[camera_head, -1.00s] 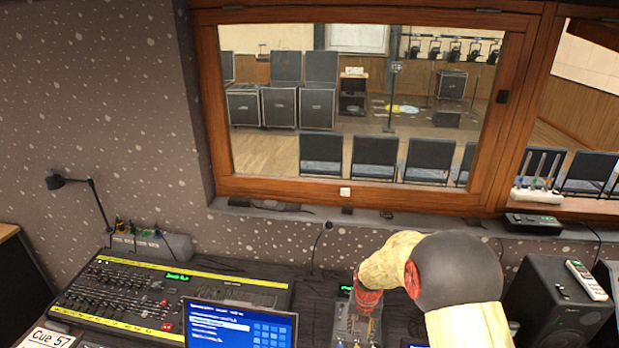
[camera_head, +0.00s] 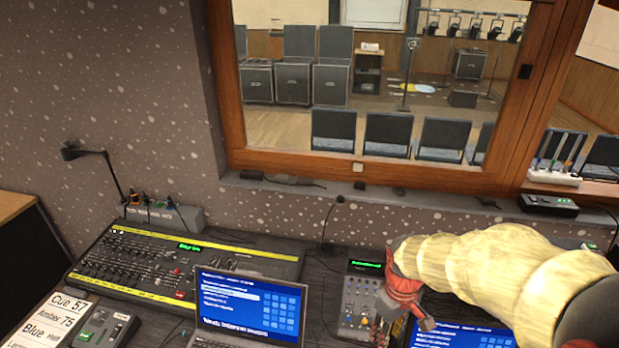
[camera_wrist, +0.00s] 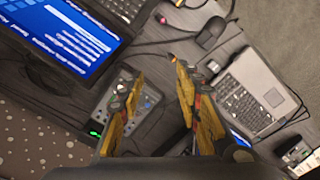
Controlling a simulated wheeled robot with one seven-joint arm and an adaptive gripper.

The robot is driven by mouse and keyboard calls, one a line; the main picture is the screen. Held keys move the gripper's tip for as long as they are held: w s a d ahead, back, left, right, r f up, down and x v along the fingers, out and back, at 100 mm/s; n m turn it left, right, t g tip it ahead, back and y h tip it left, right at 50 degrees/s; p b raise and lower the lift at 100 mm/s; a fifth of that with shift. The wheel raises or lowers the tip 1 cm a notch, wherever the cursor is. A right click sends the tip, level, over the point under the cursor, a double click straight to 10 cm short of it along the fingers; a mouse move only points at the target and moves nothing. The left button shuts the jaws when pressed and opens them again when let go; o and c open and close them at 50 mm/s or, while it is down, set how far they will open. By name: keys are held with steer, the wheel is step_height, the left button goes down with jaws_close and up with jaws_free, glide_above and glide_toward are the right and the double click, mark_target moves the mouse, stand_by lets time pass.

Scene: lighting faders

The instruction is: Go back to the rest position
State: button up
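My gripper (camera_head: 425,324) is at the end of my yellow-sleeved arm in the head view, just right of the small mixer (camera_head: 357,305), with red parts near its wrist. In the wrist view my gripper (camera_wrist: 155,67) has its two yellow-and-dark fingers spread apart with nothing between them. The small mixer also shows behind the fingers in the wrist view (camera_wrist: 148,101), apart from them. The long fader desk (camera_head: 140,272) with yellow edges lies at left in the head view. A cue card (camera_head: 58,318) reading Cue 57, Amber 75 and Blue lies in front of it.
A laptop (camera_head: 250,308) stands open between fader desk and mixer; another blue screen (camera_head: 462,335) is partly hidden below my arm. A thin gooseneck (camera_head: 328,225) rises behind the mixer. A desk lamp (camera_head: 95,155) stands at left. The window ledge (camera_head: 300,190) runs behind.

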steer(key=s+r+m+t+b, duration=0.4)
steer(key=s+r+m+t, duration=0.1)
steer(key=s+r, duration=0.8)
steer(key=shift+r+m+t, duration=0.4)
steer(key=shift+r+m, duration=0.1)
